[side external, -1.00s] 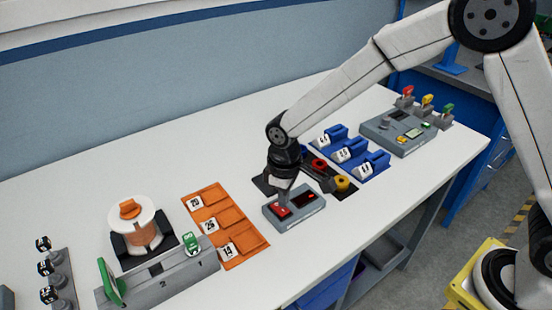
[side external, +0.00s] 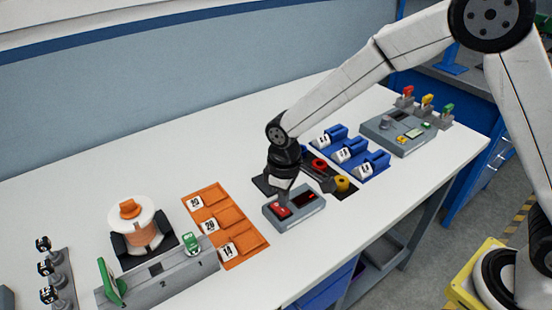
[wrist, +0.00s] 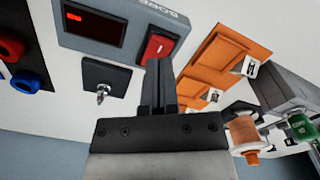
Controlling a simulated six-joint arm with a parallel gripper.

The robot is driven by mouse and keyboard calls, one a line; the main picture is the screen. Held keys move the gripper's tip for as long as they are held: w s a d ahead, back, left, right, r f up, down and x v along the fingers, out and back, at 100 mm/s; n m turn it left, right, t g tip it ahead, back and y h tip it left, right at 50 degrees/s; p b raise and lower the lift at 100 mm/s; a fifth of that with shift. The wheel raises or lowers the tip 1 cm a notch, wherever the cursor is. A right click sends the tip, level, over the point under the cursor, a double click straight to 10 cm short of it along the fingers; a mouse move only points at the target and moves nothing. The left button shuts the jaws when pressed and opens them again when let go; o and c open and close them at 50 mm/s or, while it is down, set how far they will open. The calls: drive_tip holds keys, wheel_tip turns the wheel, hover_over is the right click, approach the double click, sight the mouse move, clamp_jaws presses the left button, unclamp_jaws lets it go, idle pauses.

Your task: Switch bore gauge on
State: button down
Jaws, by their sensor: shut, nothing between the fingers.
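The bore gauge is a grey box (side external: 305,212) on the white table, with a red rocker switch (side external: 280,210) and a dark display window (side external: 304,197). In the wrist view the red switch (wrist: 157,48) carries a white line mark, and the display (wrist: 92,27) shows a small red mark at its left. My gripper (side external: 282,190) is shut and empty, pointing down just above the switch side of the box. In the wrist view its fingertips (wrist: 158,64) lie at the switch's near edge; I cannot tell whether they touch it.
A black plate with a metal pin (wrist: 103,92) lies beside the gauge. Orange numbered trays (side external: 225,225) and a copper-coloured spool (side external: 143,235) stand to the left. Blue numbered holders (side external: 352,152), red and yellow rings (side external: 342,183) and a grey control box (side external: 395,135) stand to the right.

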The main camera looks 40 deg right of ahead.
sight(283, 211)
drive_tip(key=shift+f, duration=1.3)
idle(1.2)
drive_tip(key=shift+r, duration=3.55)
drive_tip(key=s+d+m+t, duration=0.2)
drive_tip(key=s+d+m, duration=0.4)
drive_tip(key=s+d, duration=0.7)
drive_tip(key=d, duration=0.2)
drive_tip(key=shift+s+d+t, duration=0.3)
drive_tip(key=shift+d, duration=0.1)
